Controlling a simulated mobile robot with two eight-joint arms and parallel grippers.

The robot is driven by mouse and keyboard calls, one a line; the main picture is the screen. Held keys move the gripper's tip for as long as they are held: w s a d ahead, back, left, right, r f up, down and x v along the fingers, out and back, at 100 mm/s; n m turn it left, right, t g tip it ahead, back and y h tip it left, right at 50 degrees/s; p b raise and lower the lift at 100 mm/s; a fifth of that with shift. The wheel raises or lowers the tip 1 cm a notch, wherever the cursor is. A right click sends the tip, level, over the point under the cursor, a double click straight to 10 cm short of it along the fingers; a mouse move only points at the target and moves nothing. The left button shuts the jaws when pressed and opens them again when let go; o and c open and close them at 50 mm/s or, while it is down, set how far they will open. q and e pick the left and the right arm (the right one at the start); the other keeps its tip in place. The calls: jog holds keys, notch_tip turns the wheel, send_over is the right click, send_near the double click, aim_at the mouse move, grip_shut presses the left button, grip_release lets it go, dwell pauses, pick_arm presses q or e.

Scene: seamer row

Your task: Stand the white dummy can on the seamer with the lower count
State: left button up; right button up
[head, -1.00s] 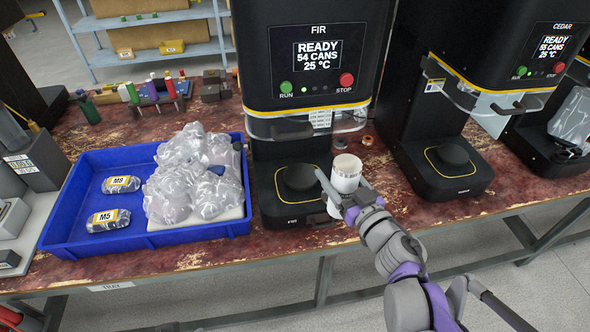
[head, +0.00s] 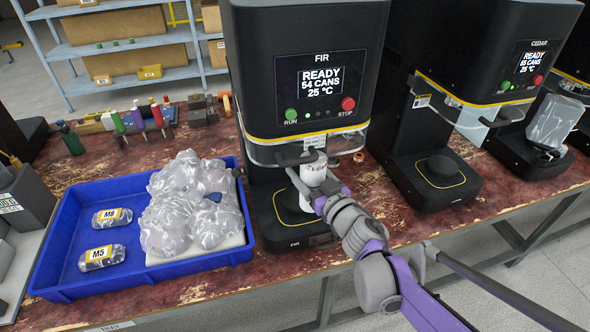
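The white dummy can (head: 313,174) is upright at the FIR seamer (head: 308,75), over the right part of its round base pad (head: 290,207), below the clear guard. I cannot tell whether the can touches the pad. My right gripper (head: 312,190) is shut on the can, coming in from the lower right and hiding part of it. The FIR screen (head: 320,83) reads READY, 54 CANS, 25 °C. The CEDAR seamer (head: 480,75) stands to the right, its pad (head: 440,168) empty; its screen (head: 528,63) reads 55 CANS. My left gripper is not in view.
A blue tray (head: 62,250) left of FIR holds clear bags of parts and two packs marked M8 and M5. FIR's guard and handle (head: 297,157) hang close above the can. Colored bottles and tools lie behind the tray. A third black machine stands at far right.

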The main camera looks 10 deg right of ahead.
jog(key=w, duration=1)
jog(key=shift+s+a+f+b, duration=0.1)
jog(key=shift+f+b, duration=0.15)
jog(key=shift+f, duration=1.5)
jog(key=shift+s+a+f+b, duration=0.1)
jog(key=shift+f+b, duration=0.15)
jog(key=shift+f, duration=1.5)
jog(key=shift+f, duration=0.1)
jog(key=o, duration=1.1)
jog(key=shift+f, duration=0.15)
jog(key=o, duration=0.4)
jog(key=shift+o, duration=0.2)
jog(key=shift+r, duration=0.2)
